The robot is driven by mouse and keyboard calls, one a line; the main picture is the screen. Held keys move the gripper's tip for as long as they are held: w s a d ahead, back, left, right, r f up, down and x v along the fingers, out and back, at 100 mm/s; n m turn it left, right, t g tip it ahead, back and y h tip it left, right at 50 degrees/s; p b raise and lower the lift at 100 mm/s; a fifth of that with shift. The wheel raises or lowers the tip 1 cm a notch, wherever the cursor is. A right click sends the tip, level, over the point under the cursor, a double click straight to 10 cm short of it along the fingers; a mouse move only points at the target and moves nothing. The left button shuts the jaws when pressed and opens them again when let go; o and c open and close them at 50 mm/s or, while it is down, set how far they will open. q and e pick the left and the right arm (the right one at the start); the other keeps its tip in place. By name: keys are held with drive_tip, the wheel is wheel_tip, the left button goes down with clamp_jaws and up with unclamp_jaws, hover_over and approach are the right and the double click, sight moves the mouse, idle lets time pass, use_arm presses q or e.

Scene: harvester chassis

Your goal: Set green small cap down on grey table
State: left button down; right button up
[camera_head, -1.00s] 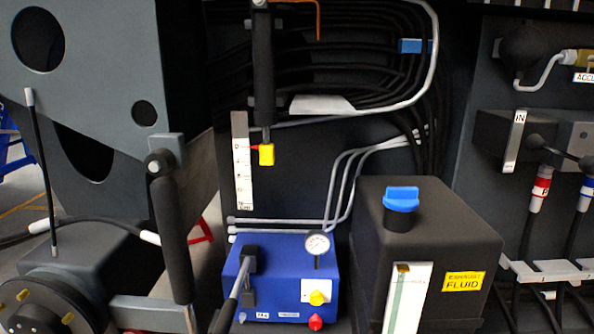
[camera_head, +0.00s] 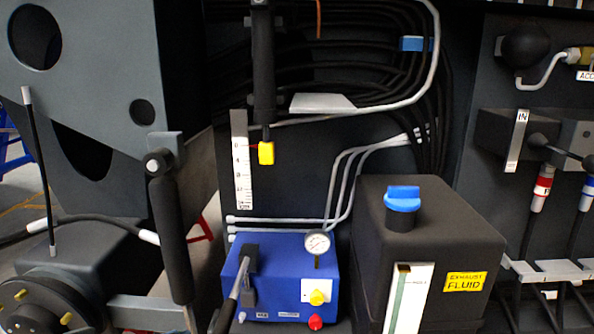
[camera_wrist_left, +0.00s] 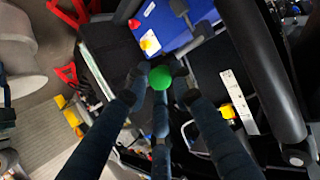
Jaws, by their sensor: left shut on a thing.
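The green small cap (camera_wrist_left: 161,78) shows in the left wrist view as a round green piece. My left gripper (camera_wrist_left: 160,84) is shut on it, with its dark fingers around the cap. The cap and my left gripper are not in the head view. My right gripper is in neither view. I cannot make out the grey table for certain in either view.
The head view shows a blue pump box (camera_head: 280,285) with a gauge, a black exhaust fluid tank (camera_head: 440,240) with a blue cap (camera_head: 402,197), and a black cylinder (camera_head: 172,240). A white ruler scale (camera_head: 242,165) stands beside a yellow block (camera_head: 266,153).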

use_arm(q)
drive_tip(key=s+d+r+m+g+h, duration=0.3)
drive_tip(key=s+r, duration=0.2)
drive_tip(key=s, duration=0.2)
drive_tip(key=shift+s+d+r+m, duration=0.25)
drive_tip(key=shift+d+r+m, duration=0.1)
drive_tip(key=shift+d+m, duration=0.05)
